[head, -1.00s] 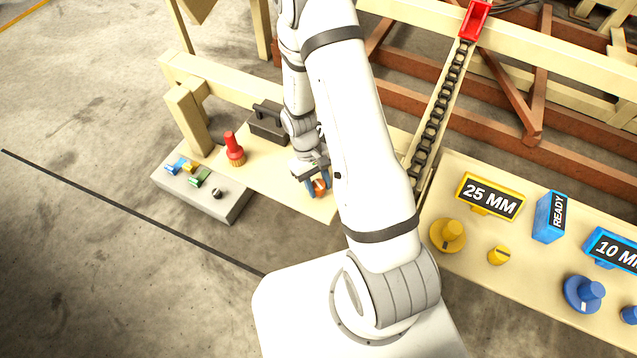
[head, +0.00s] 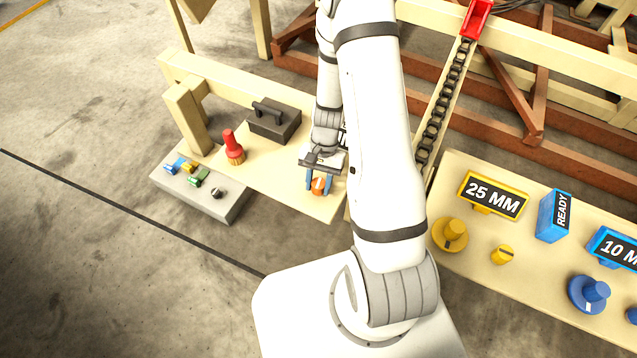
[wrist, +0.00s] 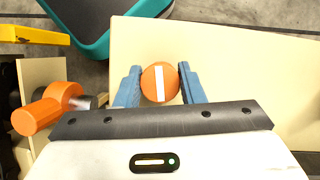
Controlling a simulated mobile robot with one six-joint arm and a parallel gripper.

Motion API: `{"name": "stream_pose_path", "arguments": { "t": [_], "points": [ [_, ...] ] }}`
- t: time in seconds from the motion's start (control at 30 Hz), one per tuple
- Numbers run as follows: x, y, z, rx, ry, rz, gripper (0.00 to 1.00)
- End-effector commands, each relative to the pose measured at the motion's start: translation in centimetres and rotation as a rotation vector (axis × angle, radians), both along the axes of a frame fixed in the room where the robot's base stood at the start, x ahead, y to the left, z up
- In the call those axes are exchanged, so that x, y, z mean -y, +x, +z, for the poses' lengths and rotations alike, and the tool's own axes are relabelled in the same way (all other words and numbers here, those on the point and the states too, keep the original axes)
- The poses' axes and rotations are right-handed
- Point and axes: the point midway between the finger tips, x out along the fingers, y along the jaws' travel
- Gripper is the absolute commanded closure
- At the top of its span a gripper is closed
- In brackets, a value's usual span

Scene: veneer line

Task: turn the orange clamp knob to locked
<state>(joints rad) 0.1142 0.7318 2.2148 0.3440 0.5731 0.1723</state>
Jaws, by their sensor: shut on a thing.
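The orange clamp knob (head: 318,186) stands on the cream table panel, near its front right edge. In the wrist view the knob (wrist: 160,83) is a round orange cap with a white line running almost straight up and down. My gripper (head: 319,182) has its two blue fingers on either side of the knob; the wrist view also shows my gripper (wrist: 159,88) shut on it. No locked mark shows beside the knob, and its lower part is hidden.
A red-topped brush (head: 233,148), a dark block with a handle (head: 274,122) and a grey tray of small coloured parts (head: 205,196) are to the left. An orange cylindrical part (wrist: 45,110) lies left of my gripper in the wrist view. Yellow and blue knobs stand right.

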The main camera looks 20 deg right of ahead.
Motion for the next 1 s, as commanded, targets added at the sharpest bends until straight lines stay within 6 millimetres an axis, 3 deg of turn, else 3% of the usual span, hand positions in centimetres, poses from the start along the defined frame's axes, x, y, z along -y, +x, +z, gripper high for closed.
{"name": "stream_pose_path", "arguments": {
  "t": [0.4,0.93,0.97,1.0],
  "points": [
    [0.17,0.2,0.03,0.008,-0.003,-0.171,0.87],
    [0.14,0.2,0.06,0.007,-0.003,-0.192,0.87],
    [0.13,0.2,0.06,0.007,-0.003,-0.192,0.62],
    [0.13,0.2,0.07,0.006,-0.002,-0.191,0.59]
  ]
}}
